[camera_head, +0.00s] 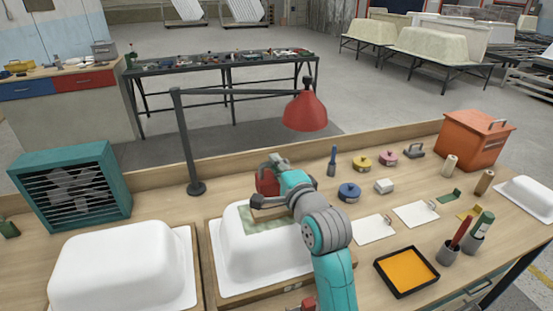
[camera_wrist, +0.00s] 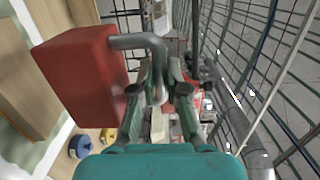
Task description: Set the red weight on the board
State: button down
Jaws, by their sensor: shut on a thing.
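The red weight (camera_wrist: 85,82) is a block with a bent grey handle. My gripper (camera_wrist: 158,92) is shut on the handle in the wrist view, and the block hangs to the left of the fingers. In the head view the red weight (camera_head: 265,184) is above the middle white tub shell (camera_head: 240,262), partly hidden by my arm. A pale wooden board (camera_wrist: 18,70) is at the left edge of the wrist view, beside the weight. It seems to lie on a grey-green patch (camera_head: 258,223) on the shell. The gap between weight and board is unclear.
A red lamp (camera_head: 306,111) on a grey stand reaches over the bench behind my arm. A blue round weight (camera_head: 349,192), a yellow one (camera_head: 361,162) and a pink one (camera_head: 387,158) stand to the right. An orange tray (camera_head: 408,270) lies at the front right.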

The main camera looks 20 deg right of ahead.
jog(key=shift+f, duration=1.85)
jog(key=shift+f, duration=0.4)
